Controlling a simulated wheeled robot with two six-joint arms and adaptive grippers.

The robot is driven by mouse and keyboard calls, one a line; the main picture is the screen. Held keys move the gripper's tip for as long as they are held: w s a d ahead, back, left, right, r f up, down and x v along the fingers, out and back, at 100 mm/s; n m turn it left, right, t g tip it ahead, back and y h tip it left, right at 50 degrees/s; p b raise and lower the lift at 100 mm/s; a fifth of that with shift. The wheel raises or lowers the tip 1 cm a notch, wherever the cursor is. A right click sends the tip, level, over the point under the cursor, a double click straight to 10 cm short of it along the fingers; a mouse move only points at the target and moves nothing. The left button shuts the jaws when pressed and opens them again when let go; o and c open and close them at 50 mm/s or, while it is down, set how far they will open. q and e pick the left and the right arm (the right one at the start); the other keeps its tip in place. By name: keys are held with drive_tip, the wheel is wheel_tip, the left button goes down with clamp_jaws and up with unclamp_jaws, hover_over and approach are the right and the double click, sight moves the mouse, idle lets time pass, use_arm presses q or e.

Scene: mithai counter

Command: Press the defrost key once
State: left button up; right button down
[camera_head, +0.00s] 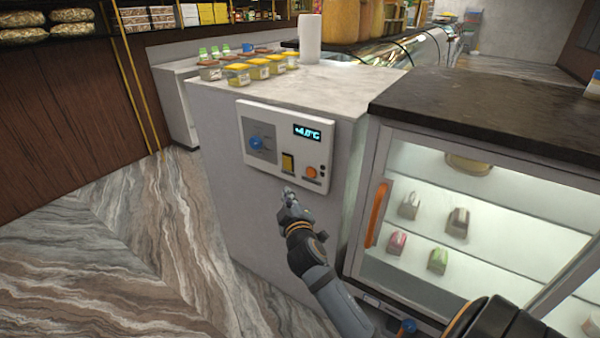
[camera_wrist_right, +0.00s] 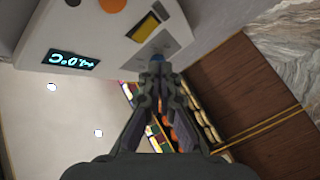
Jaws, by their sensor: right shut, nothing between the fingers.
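A white control panel (camera_head: 262,118) is on the side of the counter, with a lit display (camera_head: 307,132), a blue knob (camera_head: 256,143), a rectangular yellow key (camera_head: 288,163) and a round orange button (camera_head: 310,172). I cannot read any defrost label. My right gripper (camera_head: 288,192) is shut and empty, just below the panel's lower edge near the yellow key; contact is not visible. In the right wrist view, the right gripper (camera_wrist_right: 157,72) points up past the yellow key (camera_wrist_right: 146,26), and the blue knob (camera_wrist_right: 157,57) shows just beyond its fingertips. My left gripper is not in view.
A glass-fronted cabinet (camera_head: 370,150) with an orange handle (camera_head: 376,214) stands right of the panel. Small yellow-lidded boxes (camera_head: 260,69) and a white paper roll (camera_head: 310,38) stand on the countertop (camera_head: 340,92). The marble floor (camera_head: 130,230) at left is clear.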

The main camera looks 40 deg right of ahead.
sight(306, 171)
drive_tip(key=shift+w+d, duration=0.55)
drive_tip(key=shift+d, duration=0.85)
drive_tip(key=shift+w+d, duration=0.5)
drive_tip(key=shift+d, duration=0.85)
drive_tip(key=shift+w+d, duration=0.55)
drive_tip(key=shift+d, duration=0.85)
drive_tip(key=shift+w+d, duration=0.2)
drive_tip(key=shift+d, duration=0.15)
drive_tip(key=shift+w+d, duration=0.15)
drive_tip(key=shift+d, duration=0.25)
drive_tip(key=shift+a, duration=0.15)
drive_tip(key=shift+s+a, duration=0.35)
drive_tip(key=shift+a, duration=0.3)
